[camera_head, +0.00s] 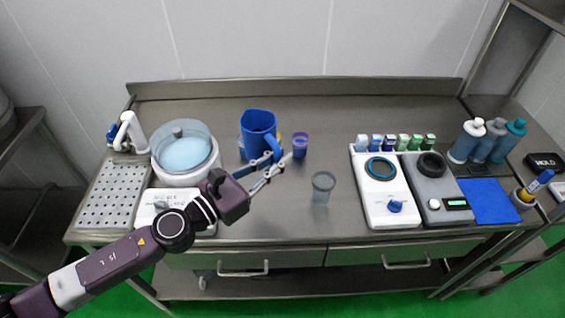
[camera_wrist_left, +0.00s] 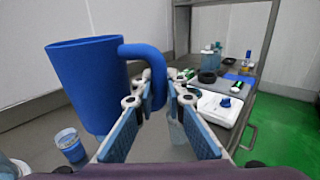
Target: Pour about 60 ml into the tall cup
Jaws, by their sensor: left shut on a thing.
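A blue pitcher (camera_head: 257,122) is near the back middle of the counter, roughly upright, its handle towards the right front. It fills the left of the left wrist view (camera_wrist_left: 88,85). My left gripper (camera_head: 273,170) is shut on the pitcher's handle (camera_wrist_left: 155,75), which shows between its fingers (camera_wrist_left: 158,115). A clear grey cup (camera_head: 323,188), likely the tall cup, stands on the counter to the right of the gripper. It shows partly behind a finger in the left wrist view. My right gripper is not in view.
A purple-blue cup (camera_head: 300,146) stands right of the pitcher. A lidded round bowl unit (camera_head: 186,155) is to the left. A white device with a dial (camera_head: 388,205) and a grey one with a display (camera_head: 438,205) stand right. Counter around the clear cup is free.

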